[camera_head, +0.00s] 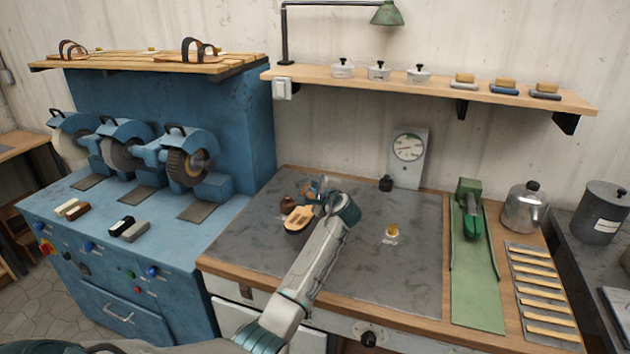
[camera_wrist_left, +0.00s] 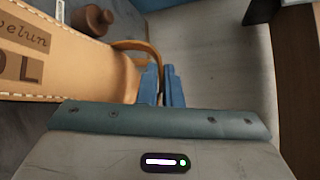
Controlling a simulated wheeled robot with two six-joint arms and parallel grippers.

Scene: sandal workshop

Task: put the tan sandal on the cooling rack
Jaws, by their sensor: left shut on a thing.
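The tan sandal (camera_head: 298,219) is over the left part of the dark mat on the workbench. In the left wrist view the tan sandal (camera_wrist_left: 75,60) shows pale stitching, dark lettering and a strap curving to my fingers. My left gripper (camera_head: 322,192) is shut on the sandal at this strap; its blue fingertips (camera_wrist_left: 162,86) are close together in the left wrist view. I cannot tell whether the sole touches the mat. The slatted cooling rack (camera_head: 541,294) lies at the right end of the bench. My right gripper is not in view.
A green press with a long green plate (camera_head: 476,280) stands between the dark mat (camera_head: 395,275) and the rack. A kettle (camera_head: 525,207) stands behind the rack. A small yellow-topped pot (camera_head: 391,232) is on the mat. A brown knob-like object (camera_wrist_left: 92,18) is near the sandal.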

